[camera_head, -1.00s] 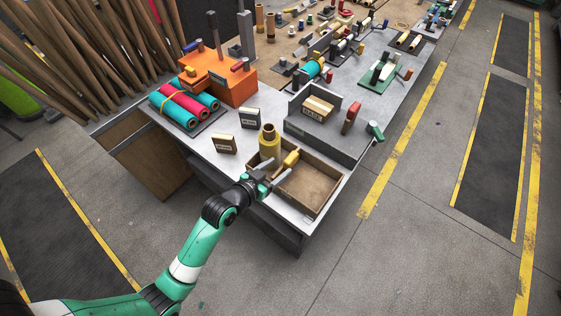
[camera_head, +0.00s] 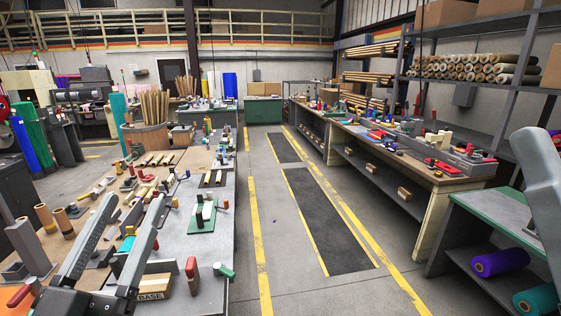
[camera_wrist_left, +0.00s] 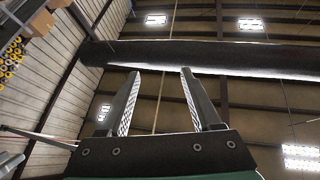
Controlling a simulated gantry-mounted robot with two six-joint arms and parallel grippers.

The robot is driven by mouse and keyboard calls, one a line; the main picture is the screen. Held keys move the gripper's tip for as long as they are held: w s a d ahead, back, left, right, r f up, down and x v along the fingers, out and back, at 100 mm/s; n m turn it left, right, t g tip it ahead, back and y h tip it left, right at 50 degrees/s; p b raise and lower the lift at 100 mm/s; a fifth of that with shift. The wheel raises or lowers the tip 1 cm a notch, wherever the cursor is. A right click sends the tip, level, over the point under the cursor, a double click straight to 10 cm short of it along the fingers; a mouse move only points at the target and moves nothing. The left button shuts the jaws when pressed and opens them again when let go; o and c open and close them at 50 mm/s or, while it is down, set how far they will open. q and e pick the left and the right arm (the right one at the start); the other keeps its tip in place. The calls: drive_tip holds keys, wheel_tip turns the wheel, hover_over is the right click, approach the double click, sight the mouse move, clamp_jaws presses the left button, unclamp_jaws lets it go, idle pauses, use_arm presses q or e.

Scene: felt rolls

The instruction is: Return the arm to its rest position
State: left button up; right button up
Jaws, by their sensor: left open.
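My left gripper (camera_head: 133,212) is large and close at the lower left of the head view, raised in front of the left workbench. Its two grey fingers are apart, pointing up, with nothing between them. In the left wrist view the fingers (camera_wrist_left: 160,74) are also spread and empty, against the roof beams and lights. The rest of the left arm is out of the head view.
The left workbench (camera_head: 205,245) carries a BASE box (camera_head: 154,288), a green pad (camera_head: 202,217) and several small tools. A long bench (camera_head: 440,180) runs along the right. The floor aisle (camera_head: 288,265) between them is clear. Purple (camera_head: 500,262) and teal rolls lie lower right.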

use_arm(q)
drive_tip(key=s+r+n+t+p, duration=0.1)
drive_tip(key=s+r+t, duration=0.3)
drive_tip(key=s+r, duration=0.7)
wheel_tip(320, 180, up, 28)
drive_tip(key=w+p, duration=0.1)
drive_tip(key=p, duration=2.6)
drive_tip(key=shift+w+d+r+g, duration=0.15)
drive_tip(key=shift+d+g, duration=0.15)
drive_tip(key=shift+d, duration=0.1)
